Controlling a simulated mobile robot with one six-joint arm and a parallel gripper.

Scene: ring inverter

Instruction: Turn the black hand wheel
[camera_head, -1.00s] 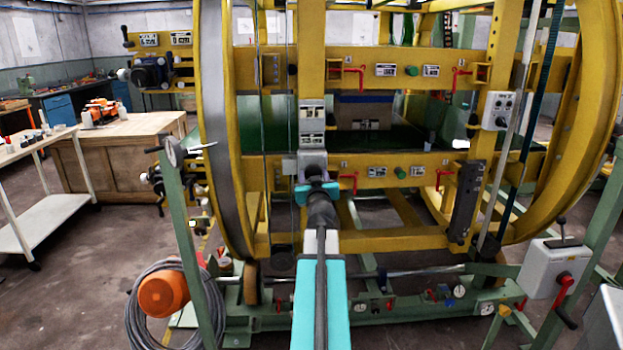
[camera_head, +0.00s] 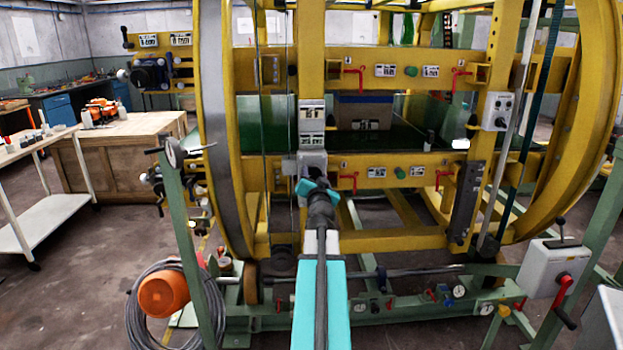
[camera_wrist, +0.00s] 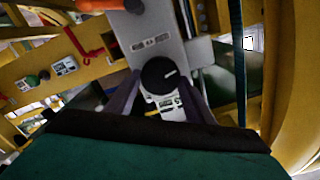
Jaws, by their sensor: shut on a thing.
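The black hand wheel (camera_wrist: 159,75) is a round black knob with a small white mark. It sits on a light grey panel in the wrist view. My gripper (camera_wrist: 161,88) is shut on it, with one grey-purple finger on each side. The panel appears tilted in the wrist view. In the head view, my gripper (camera_head: 309,180) reaches the grey control box (camera_head: 312,161) on the yellow upright, and my teal wrist is tilted. The wheel is hidden behind my wrist there.
A yellow ring frame (camera_head: 211,120) surrounds the work area. Red levers (camera_head: 348,182) and yellow crossbars lie close to the right of my gripper. A thin cable hangs to its left. A green post (camera_head: 188,245) and an orange drum (camera_head: 163,293) stand at the lower left.

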